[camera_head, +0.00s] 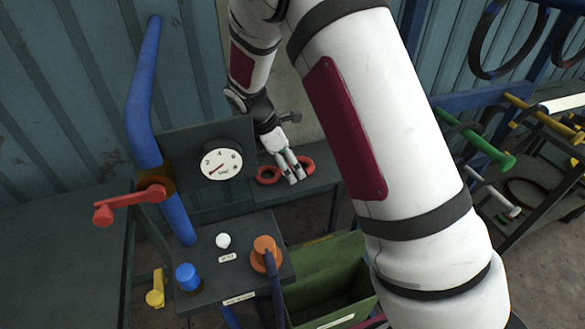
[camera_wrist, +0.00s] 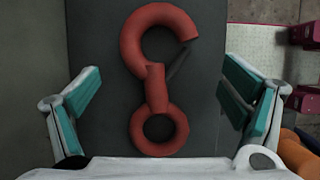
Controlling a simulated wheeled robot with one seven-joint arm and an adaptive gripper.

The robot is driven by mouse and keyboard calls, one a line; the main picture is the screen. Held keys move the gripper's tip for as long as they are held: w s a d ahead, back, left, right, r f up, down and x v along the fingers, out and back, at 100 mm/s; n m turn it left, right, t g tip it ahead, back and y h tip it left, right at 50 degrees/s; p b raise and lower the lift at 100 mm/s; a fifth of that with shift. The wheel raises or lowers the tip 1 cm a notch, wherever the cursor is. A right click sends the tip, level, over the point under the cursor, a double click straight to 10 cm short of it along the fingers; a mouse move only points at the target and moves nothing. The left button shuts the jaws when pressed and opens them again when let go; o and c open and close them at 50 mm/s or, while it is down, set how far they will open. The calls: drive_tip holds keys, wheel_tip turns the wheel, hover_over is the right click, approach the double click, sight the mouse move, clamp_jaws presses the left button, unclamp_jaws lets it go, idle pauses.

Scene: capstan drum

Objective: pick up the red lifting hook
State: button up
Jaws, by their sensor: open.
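The red lifting hook (camera_wrist: 156,88) lies flat on a dark grey shelf (camera_wrist: 95,30) in the wrist view. Its large open curve is at the top and its round eye is nearest my gripper. My gripper (camera_wrist: 162,105) is open, with one teal-padded finger on each side of the hook and a gap to both. In the head view the hook (camera_head: 268,175) shows red on both sides of my gripper (camera_head: 292,170), which hides its middle. I cannot tell whether the fingers touch the shelf.
A gauge panel (camera_head: 222,190) with a white dial stands left of the shelf. In front are an orange capstan drum (camera_head: 265,252), a blue knob (camera_head: 187,277) and a green bin (camera_head: 318,295). A red crank (camera_head: 130,203) sits on a blue pipe. Racks with coloured bars stand at right.

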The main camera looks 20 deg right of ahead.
drive_tip(key=shift+d+f, duration=0.15)
drive_tip(key=shift+f, duration=0.35)
drive_tip(key=shift+w, duration=0.1)
drive_tip(key=c, duration=1.9)
drive_tip(key=shift+o, duration=0.2)
drive_tip(key=shift+r, duration=0.15)
drive_tip(key=shift+r, duration=0.75)
drive_tip(key=shift+w+r+b, duration=0.1)
drive_tip(key=shift+r+b, duration=0.35)
drive_tip(key=shift+r, duration=0.45)
drive_tip(key=s+d+b, duration=0.1)
drive_tip(key=s+d, duration=0.9)
drive_tip(key=d, duration=0.5)
